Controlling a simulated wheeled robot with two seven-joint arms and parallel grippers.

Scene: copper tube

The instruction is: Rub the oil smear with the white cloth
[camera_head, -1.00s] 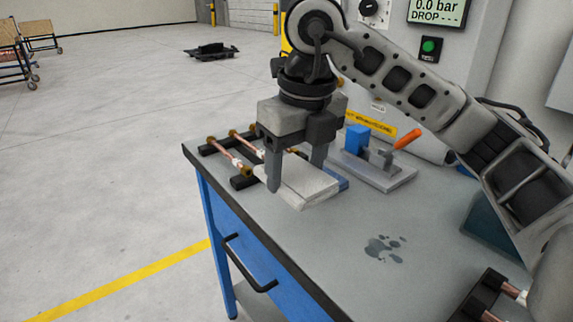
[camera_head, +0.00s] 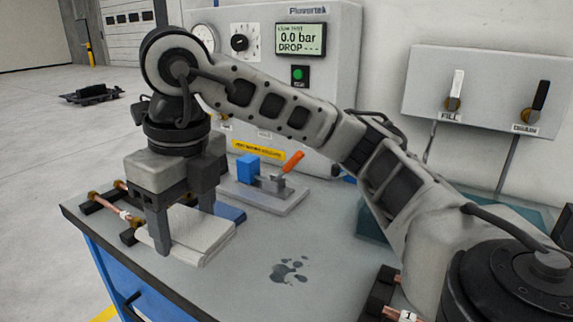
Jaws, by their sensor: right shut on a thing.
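The white cloth (camera_head: 205,235) is a folded pad at the left part of the grey bench top. My right gripper (camera_head: 182,228) points down over it, with one finger in front of the cloth and the other behind; it is shut on the cloth. Whether the cloth touches the bench is hard to tell. The oil smear (camera_head: 289,271) is a group of dark blots on the bench, to the right of the cloth and nearer the front, uncovered. My left gripper is not in view.
A clamp fixture with a blue block (camera_head: 247,168) and orange handle stands behind the cloth. Copper tubes (camera_head: 108,205) lie on black supports at left. Another tube rack (camera_head: 382,292) is at front right. A test panel (camera_head: 345,70) stands behind. Bench between cloth and smear is clear.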

